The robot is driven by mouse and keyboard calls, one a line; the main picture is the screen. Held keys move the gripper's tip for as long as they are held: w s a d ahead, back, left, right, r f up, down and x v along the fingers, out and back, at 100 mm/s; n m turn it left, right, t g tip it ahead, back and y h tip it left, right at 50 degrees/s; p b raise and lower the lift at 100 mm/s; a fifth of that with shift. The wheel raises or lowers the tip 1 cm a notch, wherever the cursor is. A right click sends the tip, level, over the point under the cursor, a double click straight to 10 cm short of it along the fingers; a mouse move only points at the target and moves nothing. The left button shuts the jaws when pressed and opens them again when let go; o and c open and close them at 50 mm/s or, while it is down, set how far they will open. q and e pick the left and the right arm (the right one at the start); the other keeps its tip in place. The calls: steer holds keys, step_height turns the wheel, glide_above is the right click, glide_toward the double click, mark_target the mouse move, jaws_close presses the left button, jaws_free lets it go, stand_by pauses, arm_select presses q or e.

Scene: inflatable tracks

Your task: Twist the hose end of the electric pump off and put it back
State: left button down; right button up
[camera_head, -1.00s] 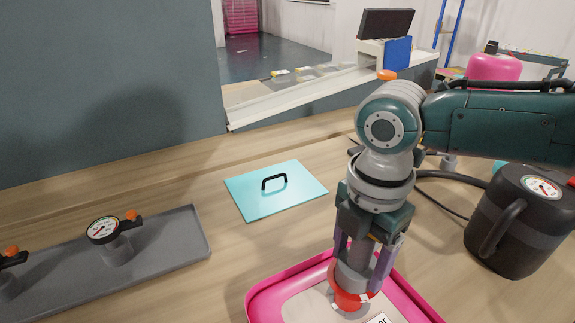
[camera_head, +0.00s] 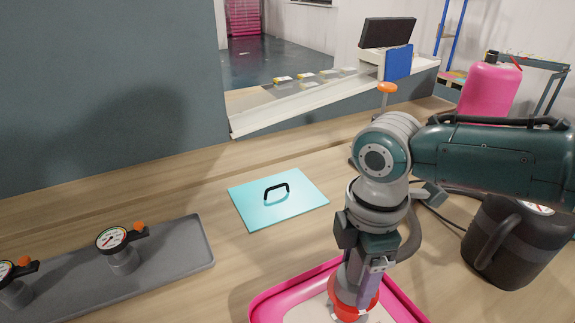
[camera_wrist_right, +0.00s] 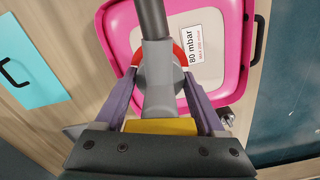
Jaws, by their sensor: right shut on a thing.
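My right gripper (camera_head: 357,290) points down over the pink-rimmed piece (camera_head: 268,305) and is shut on the grey hose end (camera_wrist_right: 158,75). In the wrist view, its purple fingers (camera_wrist_right: 160,85) are on either side of the hose end, and the dark hose (camera_wrist_right: 152,18) runs up from it. The hose end stands at the red ring (camera_wrist_right: 178,56) of the pink-rimmed piece; whether it is seated or just above cannot be told. The black electric pump (camera_head: 508,247) with a handle and gauge stands at the right. My left gripper is not in view.
A label reading 80 mbar (camera_wrist_right: 192,46) lies beside the red ring. A turquoise board with black handle (camera_head: 300,205) lies behind on the wooden bench. A grey tray (camera_head: 190,252) with gauges is at the left. A pink bottle (camera_head: 488,90) stands at the back right.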

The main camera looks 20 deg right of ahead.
steer(key=shift+m, duration=0.4)
steer(key=shift+r, duration=0.1)
steer(key=shift+r+p, duration=1.3)
steer(key=shift+p, duration=0.15)
steer(key=shift+r+p, duration=1.1)
steer(key=shift+p, duration=0.05)
